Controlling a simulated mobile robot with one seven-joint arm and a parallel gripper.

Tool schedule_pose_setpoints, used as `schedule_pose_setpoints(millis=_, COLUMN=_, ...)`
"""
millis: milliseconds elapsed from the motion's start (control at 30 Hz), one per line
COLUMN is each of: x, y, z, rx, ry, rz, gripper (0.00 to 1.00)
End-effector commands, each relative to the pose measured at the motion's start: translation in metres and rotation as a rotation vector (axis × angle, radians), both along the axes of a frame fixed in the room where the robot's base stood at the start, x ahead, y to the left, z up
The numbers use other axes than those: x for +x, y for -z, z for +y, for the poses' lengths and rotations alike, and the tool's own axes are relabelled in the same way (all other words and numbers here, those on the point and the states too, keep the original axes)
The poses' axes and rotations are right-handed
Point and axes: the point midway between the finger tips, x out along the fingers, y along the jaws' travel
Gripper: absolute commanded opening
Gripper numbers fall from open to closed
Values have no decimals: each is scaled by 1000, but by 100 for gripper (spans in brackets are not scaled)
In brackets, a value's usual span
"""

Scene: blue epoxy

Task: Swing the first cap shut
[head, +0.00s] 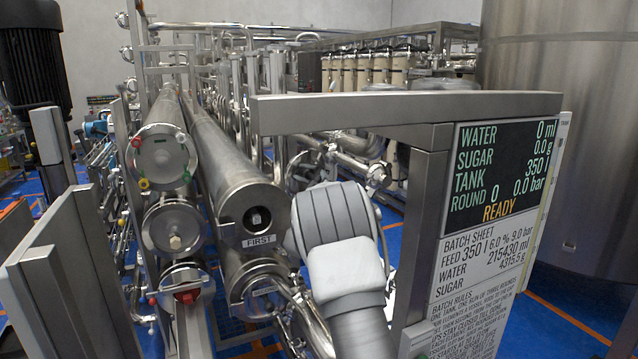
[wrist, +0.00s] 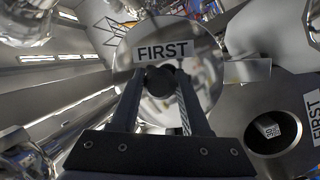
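The first cap (wrist: 207,80) is a round, shiny steel disc with a FIRST label and a dark knob. In the wrist view my gripper (wrist: 161,82) has its fingers on both sides of that knob, closed on it. The cap stands swung away to the left of the first housing's end (wrist: 240,108), whose round dark opening is uncovered with a pale block showing inside. In the head view the first housing (head: 230,190) is a long steel tube with an open end and a FIRST label. My arm hides the gripper and cap there.
A display post (head: 425,200) with a screen reading READY and a batch sheet stands right of my arm, with a steel rail (head: 400,110) reaching left. Other capped tubes (head: 162,158) stand left. A large tank (head: 560,150) is at the right. Pipework lies below the first housing.

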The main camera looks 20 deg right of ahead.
Motion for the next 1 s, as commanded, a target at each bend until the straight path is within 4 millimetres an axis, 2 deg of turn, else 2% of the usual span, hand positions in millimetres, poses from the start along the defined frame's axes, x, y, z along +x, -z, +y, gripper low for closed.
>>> schedule_pose_setpoints(millis=33, x=0, y=0, z=0, rx=0, ry=0, rz=0, gripper=35)
schedule_pose_setpoints(millis=233, x=0, y=0, z=0, rx=0, ry=0, rz=0, gripper=0)
schedule_pose_setpoints(millis=1000, x=0, y=0, z=0, rx=0, ry=0, rz=0, gripper=0)
